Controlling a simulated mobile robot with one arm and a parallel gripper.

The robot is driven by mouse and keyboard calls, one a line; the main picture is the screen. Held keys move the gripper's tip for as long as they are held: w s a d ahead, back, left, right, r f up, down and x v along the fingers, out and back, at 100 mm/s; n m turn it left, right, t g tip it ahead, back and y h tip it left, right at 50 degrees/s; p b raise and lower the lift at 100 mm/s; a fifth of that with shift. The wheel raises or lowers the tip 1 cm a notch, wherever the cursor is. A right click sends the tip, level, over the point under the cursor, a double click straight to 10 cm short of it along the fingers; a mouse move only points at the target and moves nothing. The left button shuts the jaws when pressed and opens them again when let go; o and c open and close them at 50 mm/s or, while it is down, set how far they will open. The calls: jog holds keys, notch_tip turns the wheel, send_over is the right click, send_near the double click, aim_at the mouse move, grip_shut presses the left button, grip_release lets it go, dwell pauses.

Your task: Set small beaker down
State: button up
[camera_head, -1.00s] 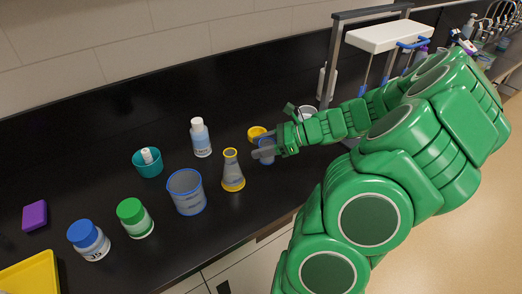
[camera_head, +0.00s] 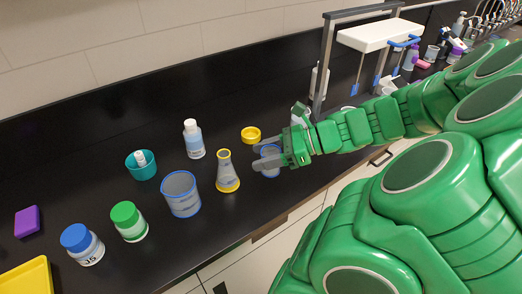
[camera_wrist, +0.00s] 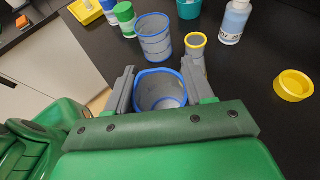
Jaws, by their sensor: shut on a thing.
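The small beaker (camera_wrist: 160,92), clear with a blue rim, sits between the two fingers of my gripper (camera_wrist: 158,88) in the wrist view, and the fingers are shut on it. In the head view the small beaker (camera_head: 270,160) is partly hidden by my gripper (camera_head: 268,157). It is upright at or just above the black bench top (camera_head: 240,221); I cannot tell whether its base touches.
A yellow-rimmed flask (camera_head: 228,172) stands just left of my gripper, with a larger blue-rimmed beaker (camera_head: 181,195) beyond it. A yellow dish (camera_head: 251,135) lies behind. A white bottle (camera_head: 194,140), teal cup (camera_head: 140,168) and lidded jars (camera_head: 128,222) stand further left.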

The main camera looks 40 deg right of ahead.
jog(key=w+f, duration=0.3)
jog(key=w, duration=2.3)
jog(key=shift+w+d+f, duration=0.1)
jog(key=shift+d+f, duration=0.05)
jog(key=shift+f, duration=2.25)
jog(key=shift+w+d+f, duration=0.1)
jog(key=shift+f, duration=2.25)
jog(key=shift+f, duration=0.15)
jog(key=o, duration=1)
jog(key=shift+r, duration=0.2)
jog(key=v, duration=1.2)
